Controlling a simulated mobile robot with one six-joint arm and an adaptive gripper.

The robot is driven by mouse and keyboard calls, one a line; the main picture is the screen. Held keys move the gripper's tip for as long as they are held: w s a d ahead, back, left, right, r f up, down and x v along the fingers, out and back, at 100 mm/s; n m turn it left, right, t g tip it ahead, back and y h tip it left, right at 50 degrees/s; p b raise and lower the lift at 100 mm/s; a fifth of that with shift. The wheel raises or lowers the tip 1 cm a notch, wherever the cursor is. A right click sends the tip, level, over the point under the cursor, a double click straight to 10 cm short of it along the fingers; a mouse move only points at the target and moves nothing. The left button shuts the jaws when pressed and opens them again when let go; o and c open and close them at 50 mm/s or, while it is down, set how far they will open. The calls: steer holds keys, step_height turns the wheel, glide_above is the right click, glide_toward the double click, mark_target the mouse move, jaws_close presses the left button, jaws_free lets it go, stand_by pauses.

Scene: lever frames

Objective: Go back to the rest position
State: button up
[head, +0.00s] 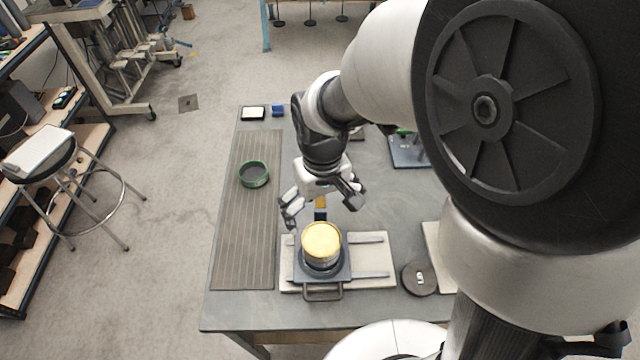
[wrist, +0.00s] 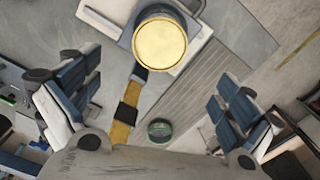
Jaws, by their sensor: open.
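My gripper (head: 322,212) is open above the table, just behind a round container with a yellow top (head: 321,240). Nothing is between its fingers. In the wrist view my gripper (wrist: 150,105) shows its two fingers spread wide, and the yellow-topped container (wrist: 160,43) lies beyond them at the top. The container stands on a dark tray with a handle (head: 323,292), on a pale board (head: 380,262). A yellow and dark lever-like piece (head: 321,203) shows behind the container; it also shows in the wrist view (wrist: 124,118).
A green-rimmed round bowl (head: 254,174) stands on a ribbed grey mat (head: 232,230) at the table's left. A dark disc (head: 419,278) lies right of the board. Small items sit at the back edge. A stool (head: 60,165) stands on the floor at left.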

stand_by(0.6)
steer(key=s+d+r+m+t+b, duration=0.3)
steer(key=s+d+r+t+b, duration=0.1)
steer(key=s+d+r, duration=0.5)
steer(key=s+d+b, duration=0.1)
steer(key=s+d, duration=0.1)
steer(key=s, duration=0.2)
steer(key=shift+s+m+t, duration=0.3)
steer(key=shift+m, duration=0.1)
